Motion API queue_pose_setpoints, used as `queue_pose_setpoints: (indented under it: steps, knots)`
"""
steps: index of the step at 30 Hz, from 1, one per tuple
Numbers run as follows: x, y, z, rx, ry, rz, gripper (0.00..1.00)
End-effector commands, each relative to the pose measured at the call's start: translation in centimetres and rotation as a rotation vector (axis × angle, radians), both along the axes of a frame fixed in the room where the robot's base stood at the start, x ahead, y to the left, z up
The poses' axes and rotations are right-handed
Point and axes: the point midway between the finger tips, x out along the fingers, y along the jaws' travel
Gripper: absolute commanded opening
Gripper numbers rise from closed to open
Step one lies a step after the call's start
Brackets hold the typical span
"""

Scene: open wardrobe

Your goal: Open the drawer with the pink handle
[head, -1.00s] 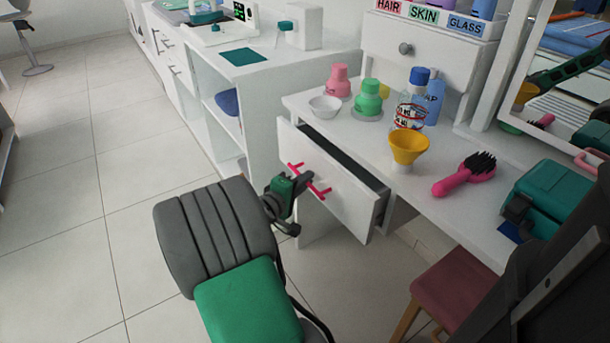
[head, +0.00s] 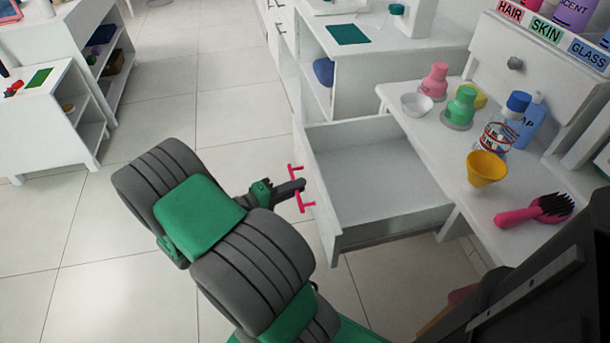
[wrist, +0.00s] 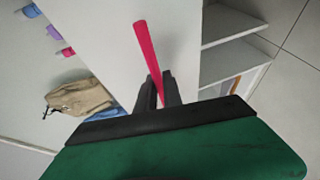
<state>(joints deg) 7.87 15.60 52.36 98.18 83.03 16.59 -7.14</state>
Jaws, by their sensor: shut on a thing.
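The white drawer (head: 385,180) under the vanity top is pulled far out in the head view, and its inside looks empty. Its pink handle (head: 308,206) is on the front panel, facing left. My gripper (head: 300,186) is at the handle, shut on its bar. In the wrist view the pink handle (wrist: 150,55) runs between the two dark fingers of my gripper (wrist: 158,90). The fingers hide part of the bar.
A white cabinet (head: 380,65) stands behind the drawer. The tiled floor at left is clear.

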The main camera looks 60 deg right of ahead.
Motion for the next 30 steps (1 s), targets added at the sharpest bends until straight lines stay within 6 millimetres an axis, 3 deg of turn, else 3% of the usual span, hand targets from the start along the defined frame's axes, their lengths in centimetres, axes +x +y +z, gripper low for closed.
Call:
queue_pose_setpoints:
  steps: [11, 12, 15, 23, 30]
  knots:
    - [0.1, 0.1, -0.1, 0.000, 0.000, 0.001, 0.00]
    - [0.2, 0.1, 0.0, 0.000, 0.000, 0.002, 0.13]
    - [0.2, 0.1, 0.0, 0.000, 0.000, 0.002, 0.20]
    - [0.3, 0.3, 0.1, 0.000, 0.000, 0.003, 0.20]
    - [2.0, 4.2, 1.4, 0.000, 0.004, 0.010, 0.20]
